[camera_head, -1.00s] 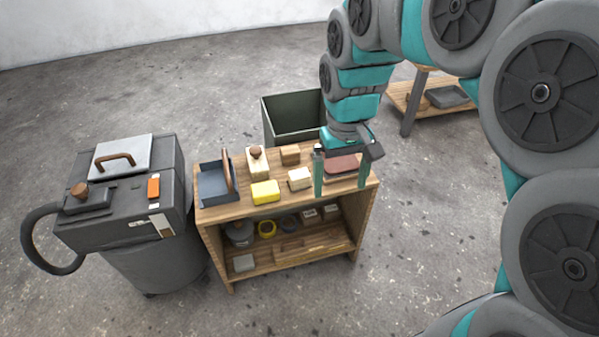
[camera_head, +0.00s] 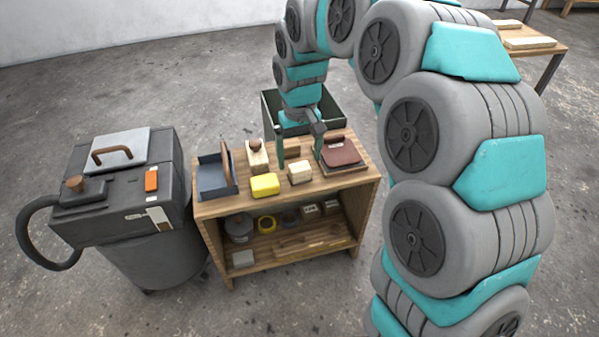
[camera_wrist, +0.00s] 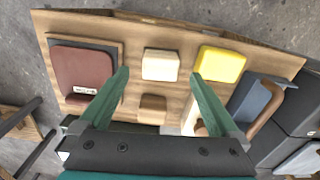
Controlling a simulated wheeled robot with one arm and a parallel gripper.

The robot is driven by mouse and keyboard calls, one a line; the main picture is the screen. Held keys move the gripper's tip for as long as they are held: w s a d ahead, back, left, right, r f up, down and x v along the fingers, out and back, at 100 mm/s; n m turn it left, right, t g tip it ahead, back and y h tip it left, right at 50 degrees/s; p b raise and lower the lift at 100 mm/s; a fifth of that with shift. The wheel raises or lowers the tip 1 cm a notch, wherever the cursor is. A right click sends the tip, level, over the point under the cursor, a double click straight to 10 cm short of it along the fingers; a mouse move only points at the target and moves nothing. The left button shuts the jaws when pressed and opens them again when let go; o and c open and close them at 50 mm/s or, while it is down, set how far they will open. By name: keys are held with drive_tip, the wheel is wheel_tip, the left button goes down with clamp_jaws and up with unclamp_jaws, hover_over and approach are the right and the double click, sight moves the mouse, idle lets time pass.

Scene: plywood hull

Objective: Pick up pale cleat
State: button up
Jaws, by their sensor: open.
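The pale cleat looks to be the small cream block (camera_head: 300,172) on the workbench top, between the yellow block and the maroon pad. In the wrist view this cream block (camera_wrist: 160,64) lies ahead, between the lines of my fingers. My gripper (camera_head: 300,155) is open and empty, with fingers spread above the bench on the far side of the cream block. The wrist view shows both fingertips (camera_wrist: 160,75) apart, one to each side of the block. I cannot tell their exact height above it.
A yellow block (camera_head: 265,185), a knobbed pale tool (camera_head: 257,160), a brown block (camera_head: 291,153), a blue-grey tray (camera_head: 212,180) and a maroon pad (camera_head: 341,152) crowd the bench top (camera_head: 245,206). A dark bin (camera_head: 270,112) stands behind; a vacuum (camera_head: 160,245) stands left.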

sight(300, 166)
wheel_tip(300, 166, down, 4)
drive_tip(key=shift+f, duration=0.2)
drive_tip(key=c, duration=1.4)
